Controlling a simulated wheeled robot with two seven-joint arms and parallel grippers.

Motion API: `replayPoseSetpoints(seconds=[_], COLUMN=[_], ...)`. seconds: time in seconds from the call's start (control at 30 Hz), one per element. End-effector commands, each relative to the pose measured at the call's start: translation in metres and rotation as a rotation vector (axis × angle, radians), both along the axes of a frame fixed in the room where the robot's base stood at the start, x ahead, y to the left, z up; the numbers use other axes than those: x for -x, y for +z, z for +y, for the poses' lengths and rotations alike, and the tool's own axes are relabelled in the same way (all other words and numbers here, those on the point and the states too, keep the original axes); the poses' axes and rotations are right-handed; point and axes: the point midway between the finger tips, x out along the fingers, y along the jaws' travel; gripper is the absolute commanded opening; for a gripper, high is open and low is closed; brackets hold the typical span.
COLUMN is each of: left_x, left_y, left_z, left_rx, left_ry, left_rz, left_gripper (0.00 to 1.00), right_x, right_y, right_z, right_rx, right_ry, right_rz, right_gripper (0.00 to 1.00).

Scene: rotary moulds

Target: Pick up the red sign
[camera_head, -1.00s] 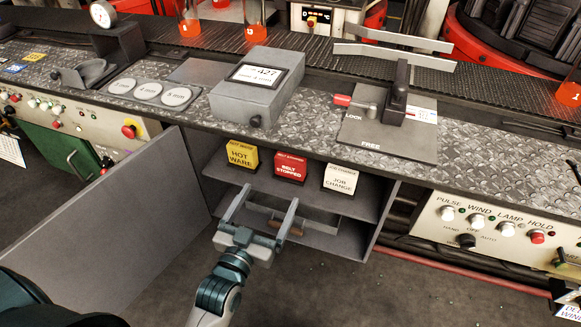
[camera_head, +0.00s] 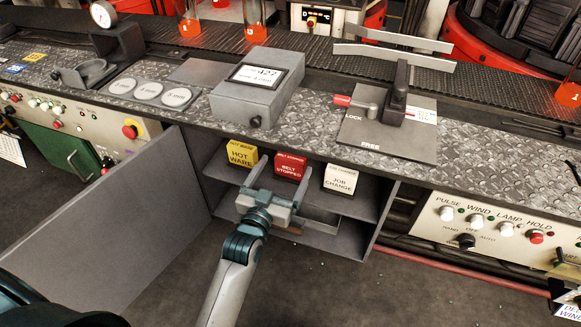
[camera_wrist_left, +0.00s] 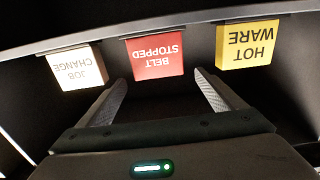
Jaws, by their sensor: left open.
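The red sign (camera_head: 289,167), lettered "BELT STOPPED", stands on the upper shelf of the open cabinet, between a yellow sign and a white sign. In the left wrist view the red sign (camera_wrist_left: 155,57) shows upside down, beyond and between the finger tips. My left gripper (camera_head: 279,178) is open in front of the red sign, its fingers pointing into the cabinet. In the wrist view the left gripper (camera_wrist_left: 160,82) has nothing between its fingers, and a finger lies to each side of the sign's line. My right gripper is not seen.
The yellow "HOT WARE" sign (camera_head: 242,154) stands left and the white "JOB CHANGE" sign (camera_head: 338,179) right, both close by. The counter (camera_head: 320,140) overhangs the shelf. The cabinet door (camera_head: 110,215) is swung open at left. A lower shelf lies beneath.

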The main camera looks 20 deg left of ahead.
Motion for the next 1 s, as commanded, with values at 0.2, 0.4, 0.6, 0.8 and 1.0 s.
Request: replayPoseSetpoints(seconds=[0.2, 0.4, 0.6, 0.8, 1.0], left_x=[-0.005, -0.028, -0.048, -0.051, -0.051], left_y=[0.001, 0.001, 0.000, -0.001, -0.001], left_z=[-0.001, -0.003, -0.004, -0.004, -0.004], left_rx=[0.000, 0.000, 0.000, 0.000, 0.000], left_ry=[0.000, 0.000, 0.001, 0.001, 0.001], left_rz=[-0.001, -0.001, -0.001, 0.000, 0.000], left_gripper=[0.88, 0.88, 0.88, 0.88, 0.88], right_x=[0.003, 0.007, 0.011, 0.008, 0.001], right_y=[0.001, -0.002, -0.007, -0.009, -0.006], right_z=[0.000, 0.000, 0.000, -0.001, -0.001], right_rx=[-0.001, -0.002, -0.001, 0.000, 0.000], right_ry=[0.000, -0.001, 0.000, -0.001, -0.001], right_rz=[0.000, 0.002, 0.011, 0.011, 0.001], right_gripper=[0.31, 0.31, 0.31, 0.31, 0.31])
